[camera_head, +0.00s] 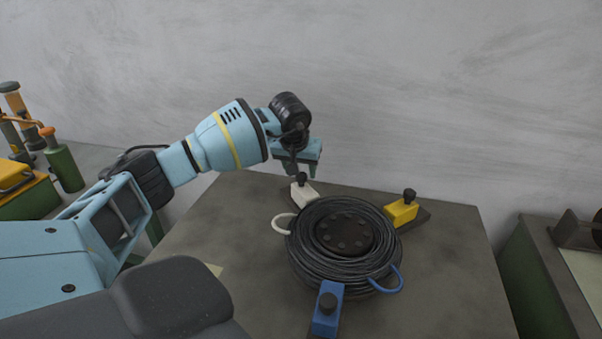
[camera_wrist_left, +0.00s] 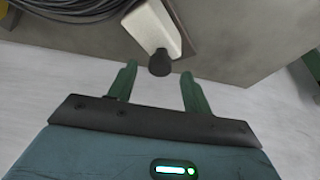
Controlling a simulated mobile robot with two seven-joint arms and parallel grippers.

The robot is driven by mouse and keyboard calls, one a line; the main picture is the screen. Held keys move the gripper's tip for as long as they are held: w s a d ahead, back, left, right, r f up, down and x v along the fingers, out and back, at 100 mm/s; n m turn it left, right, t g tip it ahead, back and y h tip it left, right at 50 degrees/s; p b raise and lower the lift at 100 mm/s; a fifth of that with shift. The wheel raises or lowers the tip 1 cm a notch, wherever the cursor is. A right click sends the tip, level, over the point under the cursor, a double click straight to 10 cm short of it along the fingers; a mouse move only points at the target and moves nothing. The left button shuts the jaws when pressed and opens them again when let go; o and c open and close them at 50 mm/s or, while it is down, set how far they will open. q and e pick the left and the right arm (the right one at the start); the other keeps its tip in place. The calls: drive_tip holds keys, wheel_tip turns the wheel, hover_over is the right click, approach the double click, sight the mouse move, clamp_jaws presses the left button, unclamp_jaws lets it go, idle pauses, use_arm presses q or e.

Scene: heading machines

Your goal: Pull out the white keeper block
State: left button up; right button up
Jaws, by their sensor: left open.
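The white keeper block (camera_head: 304,194) sits on the table at the far left edge of the black wire coil, with a dark knob (camera_head: 301,178) on top. My left gripper (camera_head: 301,172) is above and at the block's knob in the head view, pointing down. In the left wrist view the white block (camera_wrist_left: 153,27) and its dark knob (camera_wrist_left: 159,63) lie just ahead of the two green fingers of the left gripper (camera_wrist_left: 156,82). The fingers are apart, with the knob lined up between them and nothing visibly gripped. My right gripper is not in view.
The black coil (camera_head: 318,254) lies flat around a dark hub (camera_head: 344,234). A yellow block (camera_head: 401,213) stands right of it and a blue block (camera_head: 327,313) in front. The grey table (camera_head: 445,270) is bare at right; a wall (camera_head: 420,100) rises behind.

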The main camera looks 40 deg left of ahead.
use_arm(q)
drive_tip(key=shift+x, duration=1.05)
clamp_jaws()
